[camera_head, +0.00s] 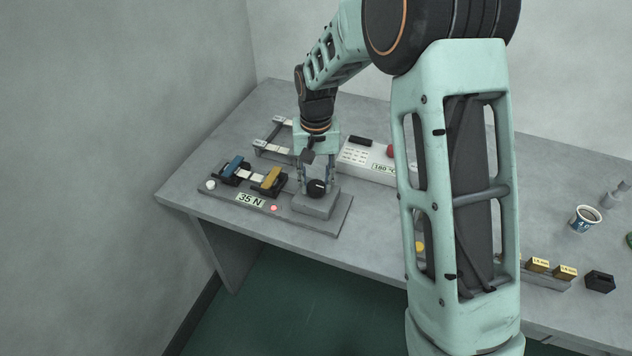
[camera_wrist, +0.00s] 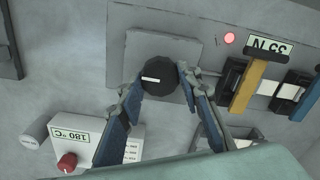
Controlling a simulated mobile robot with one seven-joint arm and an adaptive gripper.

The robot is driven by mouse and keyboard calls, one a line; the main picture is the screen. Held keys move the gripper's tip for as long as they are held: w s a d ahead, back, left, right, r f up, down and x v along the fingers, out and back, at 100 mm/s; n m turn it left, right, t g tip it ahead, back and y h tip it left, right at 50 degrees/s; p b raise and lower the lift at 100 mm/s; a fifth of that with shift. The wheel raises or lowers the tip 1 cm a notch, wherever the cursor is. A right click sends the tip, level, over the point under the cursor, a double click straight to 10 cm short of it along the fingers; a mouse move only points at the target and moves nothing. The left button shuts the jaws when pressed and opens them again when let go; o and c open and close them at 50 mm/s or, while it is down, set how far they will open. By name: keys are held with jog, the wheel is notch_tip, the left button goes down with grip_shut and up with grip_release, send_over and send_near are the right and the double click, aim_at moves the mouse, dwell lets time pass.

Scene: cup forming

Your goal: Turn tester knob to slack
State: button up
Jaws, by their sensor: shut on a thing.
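The tester is a flat grey plate (camera_head: 228,199) near the table's left front edge. Its round black knob (camera_head: 316,187) sits on a raised grey block (camera_head: 313,206) and has a white mark, also plain on the knob in the wrist view (camera_wrist: 158,76). My gripper (camera_head: 316,184) points down over the block, its two fingers shut on the knob's sides, as the wrist view (camera_wrist: 163,84) also shows. The tester's label (camera_head: 250,199) reads "35 N" in the head view. A red light (camera_head: 274,208) glows beside it. Blue (camera_head: 234,163) and yellow (camera_head: 270,178) clamp handles stand at left.
A white box (camera_head: 368,163) with a "180 °C" label and a red knob (camera_wrist: 67,162) stands behind the tester. A cup (camera_head: 584,219), yellow blocks (camera_head: 565,271) and a black block (camera_head: 599,281) are at right.

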aim_at(316, 185)
jog(key=n, duration=0.4)
jog(key=shift+n, duration=0.3)
jog(key=n, duration=0.4)
jog(key=shift+r+n+p, duration=0.1)
jog(key=shift+n+p, duration=0.2)
jog(key=shift+p, duration=0.05)
jog(key=n+p, duration=0.1)
jog(key=n, duration=0.3)
jog(key=shift+n, duration=0.3)
jog(key=shift+n+p, duration=0.75)
jog(key=shift+n, duration=1.35)
jog(key=o, duration=1.2)
jog(key=shift+c, duration=0.2)
notch_tip(316, 185, up, 12)
